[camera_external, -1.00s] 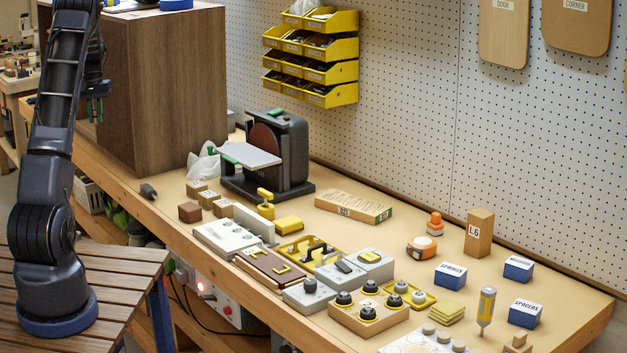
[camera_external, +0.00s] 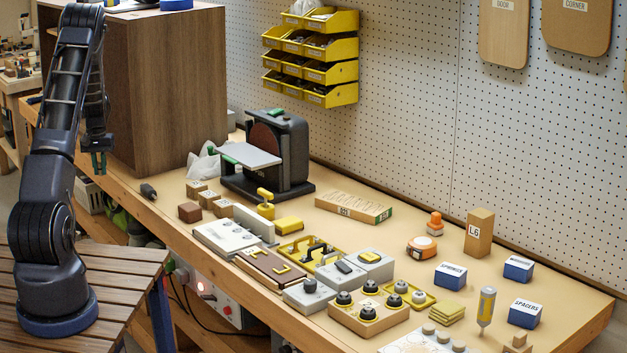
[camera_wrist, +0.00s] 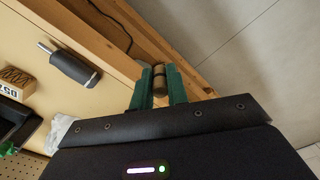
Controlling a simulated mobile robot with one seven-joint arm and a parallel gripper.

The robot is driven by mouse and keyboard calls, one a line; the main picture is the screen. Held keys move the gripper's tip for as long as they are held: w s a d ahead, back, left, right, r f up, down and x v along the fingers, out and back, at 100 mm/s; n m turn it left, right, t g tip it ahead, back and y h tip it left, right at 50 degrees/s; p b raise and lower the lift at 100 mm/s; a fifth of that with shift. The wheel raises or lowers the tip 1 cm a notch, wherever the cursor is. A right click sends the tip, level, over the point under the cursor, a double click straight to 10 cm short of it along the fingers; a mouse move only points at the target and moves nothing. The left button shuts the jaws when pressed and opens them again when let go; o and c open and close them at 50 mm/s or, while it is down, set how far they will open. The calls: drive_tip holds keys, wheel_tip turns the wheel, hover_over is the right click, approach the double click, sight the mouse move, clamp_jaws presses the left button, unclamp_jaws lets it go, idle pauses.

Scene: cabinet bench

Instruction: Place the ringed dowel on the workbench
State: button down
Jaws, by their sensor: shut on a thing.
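My gripper (camera_external: 99,163) hangs pointing down at the left end of the workbench, in front of the brown cabinet. In the wrist view its two green fingers (camera_wrist: 159,88) are shut on the ringed dowel (camera_wrist: 159,78), a short brown cylinder with a dark band. In that view the dowel shows against the workbench's front edge and the wooden frame below. The external view does not show the dowel clearly. The workbench (camera_external: 170,208) has a tan top; its bare part shows at the left in the wrist view (camera_wrist: 85,28).
A black-handled tool (camera_external: 148,191) lies near the front edge, also in the wrist view (camera_wrist: 74,68). The brown cabinet (camera_external: 170,95) stands behind my gripper. Small wooden blocks (camera_external: 190,212) and a disc sander (camera_external: 275,160) are to the right. Some bare bench surrounds the tool.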

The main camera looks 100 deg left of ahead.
approach(151, 183)
drive_tip(key=shift+d, duration=0.2)
wheel_tip(151, 183, down, 6)
drive_tip(key=shift+s+r, duration=0.1)
drive_tip(key=shift+a+f, duration=0.1)
drive_tip(key=shift+f, duration=0.15)
drive_tip(key=shift+f, duration=0.15)
drive_tip(key=c, duration=1.4)
unclamp_jaws()
drive_tip(key=shift+o, duration=0.2)
wheel_tip(151, 183, up, 12)
